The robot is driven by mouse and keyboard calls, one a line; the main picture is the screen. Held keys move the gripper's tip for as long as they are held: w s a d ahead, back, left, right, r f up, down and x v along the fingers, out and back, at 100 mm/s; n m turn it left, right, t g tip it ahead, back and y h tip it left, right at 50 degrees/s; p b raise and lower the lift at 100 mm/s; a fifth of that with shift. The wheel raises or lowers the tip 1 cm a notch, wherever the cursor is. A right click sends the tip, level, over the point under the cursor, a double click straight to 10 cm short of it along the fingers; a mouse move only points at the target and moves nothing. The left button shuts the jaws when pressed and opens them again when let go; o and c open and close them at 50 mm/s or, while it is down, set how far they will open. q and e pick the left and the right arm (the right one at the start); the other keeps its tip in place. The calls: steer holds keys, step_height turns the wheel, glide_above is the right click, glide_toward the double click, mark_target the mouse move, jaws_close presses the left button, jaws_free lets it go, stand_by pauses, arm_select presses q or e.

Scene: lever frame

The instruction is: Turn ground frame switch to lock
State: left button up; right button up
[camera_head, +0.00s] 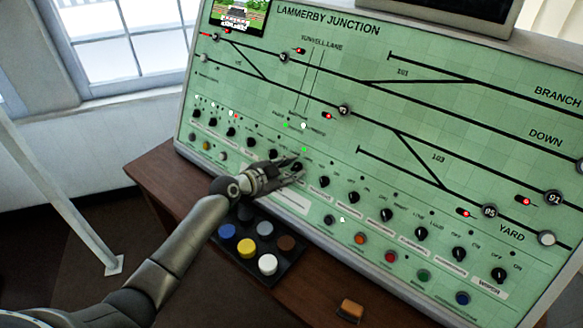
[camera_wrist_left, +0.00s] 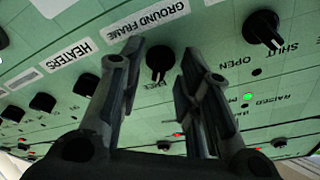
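The ground frame switch is a round black knob (camera_wrist_left: 159,58) beside the label "GROUND FRAME" (camera_wrist_left: 152,20) in the left wrist view. A pale pointer mark shows on its lower side there; the small text by it is not clearly legible. My left gripper (camera_wrist_left: 160,62) is open, with one finger on either side of the knob and gaps showing between. In the head view my left gripper (camera_head: 284,170) is at the green panel (camera_head: 420,75), by a dark knob (camera_head: 297,166) that its fingers partly cover. My right gripper is not in view.
Other knobs flank it in the panel's row, among them one by "SHUT/OPEN" (camera_wrist_left: 262,28) and one by "HEATERS" (camera_wrist_left: 87,84). Coloured buttons line the panel's lower edge. A black box (camera_head: 270,245) with coloured buttons and a small orange block (camera_head: 350,309) are on the wooden desk.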

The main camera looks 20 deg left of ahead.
arm_select(q)
steer(key=shift+w+d+f, duration=0.1)
steer(key=shift+w+d, duration=0.1)
steer(key=shift+w, duration=0.1)
steer(key=shift+s, duration=0.1)
jaws_close()
